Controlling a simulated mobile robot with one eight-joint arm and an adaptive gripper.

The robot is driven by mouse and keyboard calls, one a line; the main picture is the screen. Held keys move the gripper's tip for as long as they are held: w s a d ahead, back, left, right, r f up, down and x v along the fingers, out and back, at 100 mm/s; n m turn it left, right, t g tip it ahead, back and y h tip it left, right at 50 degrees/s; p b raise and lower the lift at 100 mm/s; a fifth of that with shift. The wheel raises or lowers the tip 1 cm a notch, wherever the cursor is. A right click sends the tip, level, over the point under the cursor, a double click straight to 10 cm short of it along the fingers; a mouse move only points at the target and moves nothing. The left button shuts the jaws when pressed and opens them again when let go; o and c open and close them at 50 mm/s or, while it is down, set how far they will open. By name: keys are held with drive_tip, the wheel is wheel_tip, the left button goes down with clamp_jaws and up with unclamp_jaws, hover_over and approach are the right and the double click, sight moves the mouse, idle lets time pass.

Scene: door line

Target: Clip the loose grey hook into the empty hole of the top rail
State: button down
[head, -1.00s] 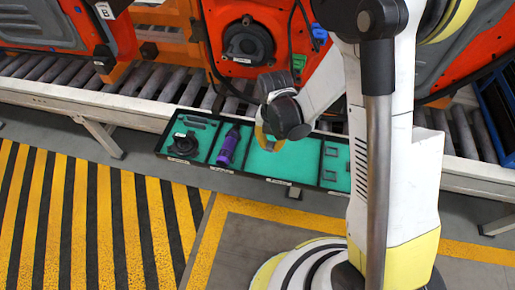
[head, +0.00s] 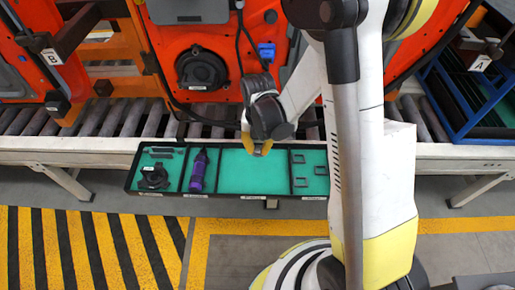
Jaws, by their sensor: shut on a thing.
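My gripper (head: 258,148) points down over the bare green compartment of the black tray (head: 240,194). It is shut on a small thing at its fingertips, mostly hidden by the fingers. The thing is too small to make out clearly; I cannot tell for certain that it is the loose grey hook. An orange-red door (head: 225,45) stands behind the tray, with a round black speaker (head: 202,70), a blue connector (head: 266,51) and black cable. I cannot make out the top rail or its empty hole.
The tray also holds a black round part (head: 153,177), a purple bottle-like item (head: 199,171) and small dark square clips (head: 321,170). A roller conveyor (head: 120,118) runs behind it. A blue crate (head: 470,105) stands at the right. Striped floor (head: 90,245) lies open at front left.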

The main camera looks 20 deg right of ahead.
idle(0.3)
